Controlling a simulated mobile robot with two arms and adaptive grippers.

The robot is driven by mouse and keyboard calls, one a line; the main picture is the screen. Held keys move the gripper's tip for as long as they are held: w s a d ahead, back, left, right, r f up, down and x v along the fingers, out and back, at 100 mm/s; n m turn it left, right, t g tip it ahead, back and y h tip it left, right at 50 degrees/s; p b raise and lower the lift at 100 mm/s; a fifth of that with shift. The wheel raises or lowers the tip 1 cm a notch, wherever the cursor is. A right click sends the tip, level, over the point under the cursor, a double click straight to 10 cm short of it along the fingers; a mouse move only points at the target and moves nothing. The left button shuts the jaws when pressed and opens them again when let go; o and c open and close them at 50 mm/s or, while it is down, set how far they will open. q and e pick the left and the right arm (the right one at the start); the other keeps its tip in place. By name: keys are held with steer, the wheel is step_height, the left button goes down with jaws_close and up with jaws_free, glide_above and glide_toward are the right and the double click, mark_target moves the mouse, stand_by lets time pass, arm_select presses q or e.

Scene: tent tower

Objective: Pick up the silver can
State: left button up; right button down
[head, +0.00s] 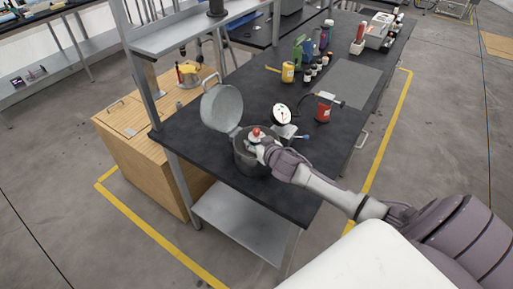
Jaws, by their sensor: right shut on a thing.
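My right gripper (264,148) reaches in from the right over an open grey pot (244,158) near the front end of the black workbench. It is shut on a small red-topped object (256,132) at the mouth of the pot. The fingers hide much of this object, and I cannot tell if it is the silver can. The pot's round silver lid (221,108) stands raised on its left side. I cannot pick out a silver can with certainty elsewhere. My left gripper is not in view.
On the workbench (190,127), a white-faced gauge (282,114) and a red can (324,108) stand right of the pot. A yellow container (288,72) and several bottles stand farther back. A wooden cabinet (140,150) is at the left. A grey mat (355,82) lies clear.

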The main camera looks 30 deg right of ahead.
steer(key=shift+r, duration=0.1)
step_height(320, 180, up, 10)
steer(key=shift+f+b, duration=0.1)
steer(key=shift+b, duration=0.5)
steer(key=shift+r+p, duration=0.4)
steer(key=shift+r, duration=0.15)
steer(key=shift+r+p, duration=1.6)
